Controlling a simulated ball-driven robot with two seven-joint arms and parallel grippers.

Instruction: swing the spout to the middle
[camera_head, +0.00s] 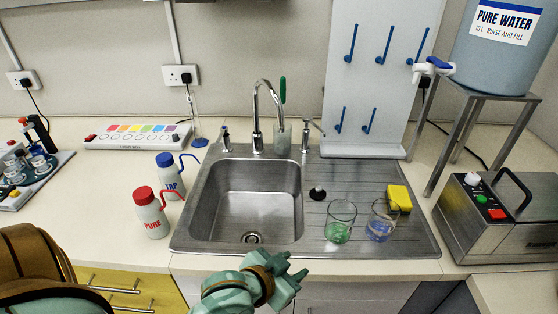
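The chrome spout (257,104) rises from the back rim of the sink, left of a beaker. It arches over to the right, so its outlet end is right of its base, near the back right of the basin (252,205). A small tap lever (226,138) stands left of the spout and another (305,133) stands right of it. My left gripper (294,268) is at the front edge of the sink, far below the spout in the picture and apart from it. Its fingertips look parted with nothing between them. My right gripper is out of view.
A beaker (282,142) holding a green-handled brush (283,91) stands close beside the spout. Two glass beakers (340,222) (381,222) and a yellow sponge (399,198) are on the drainboard. Red-capped (150,213) and blue-capped (170,176) bottles stand left. The basin is empty.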

